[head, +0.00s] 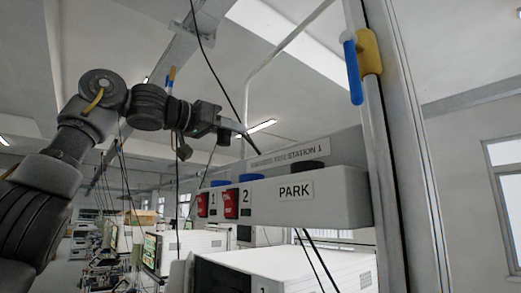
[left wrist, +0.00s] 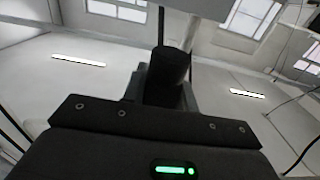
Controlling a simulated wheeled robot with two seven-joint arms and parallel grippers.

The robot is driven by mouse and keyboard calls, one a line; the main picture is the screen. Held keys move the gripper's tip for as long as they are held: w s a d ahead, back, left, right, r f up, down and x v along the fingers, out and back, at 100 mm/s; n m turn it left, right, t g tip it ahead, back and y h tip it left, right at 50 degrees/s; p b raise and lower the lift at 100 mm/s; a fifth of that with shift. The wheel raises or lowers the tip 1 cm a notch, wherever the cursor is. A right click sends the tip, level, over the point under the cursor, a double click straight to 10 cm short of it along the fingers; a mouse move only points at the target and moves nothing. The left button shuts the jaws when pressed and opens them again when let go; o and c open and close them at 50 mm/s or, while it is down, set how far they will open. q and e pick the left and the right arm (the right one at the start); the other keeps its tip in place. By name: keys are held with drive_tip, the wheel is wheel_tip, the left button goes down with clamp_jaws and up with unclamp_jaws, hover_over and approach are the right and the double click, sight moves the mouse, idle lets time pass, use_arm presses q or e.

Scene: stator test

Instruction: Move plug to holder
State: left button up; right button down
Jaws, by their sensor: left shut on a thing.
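The holder (head: 345,205) is a grey shelf with slots labelled 1, 2 and PARK. Blue tops show at 1 and 2, and a dark top shows behind PARK.
A post to the right carries a blue and yellow handle (head: 369,52). A white box-shaped machine (head: 300,268) stands below the shelf. Thin black cables hang around my left arm. The air above the shelf looks open.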

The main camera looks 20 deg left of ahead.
use_arm(q)
drive_tip(key=shift+f, duration=0.1)
idle(0.3)
drive_tip(key=s+d+f+m+h, duration=0.1)
drive_tip(key=s+d, duration=0.3)
drive_tip(key=d, duration=0.2)
drive_tip(key=s+d+f+g+h+b, duration=0.1)
drive_tip(key=s+d+f, duration=0.1)
drive_tip(key=s+d, duration=0.2)
drive_tip(key=s+d+f+m+g+h+b, duration=0.1)
drive_tip(key=s+d, duration=0.3)
drive_tip(key=d, duration=0.6)
drive_tip(key=shift+d+f+m, duration=0.15)
drive_tip(key=shift+d+m, duration=0.05)
drive_tip(key=shift+m, duration=0.1)
drive_tip(key=shift+s+d+f, duration=0.2)
drive_tip(key=shift+s+d, duration=0.05)
drive_tip(key=shift+s, duration=0.1)
drive_tip(key=shift+f, duration=0.15)
drive_tip(key=shift+w+f+b, duration=0.1)
drive_tip(key=shift+f+b, duration=0.7)
drive_tip(key=shift+f, duration=0.25)
drive_tip(key=shift+f+b, duration=1.25)
drive_tip(key=shift+b, duration=0.55)
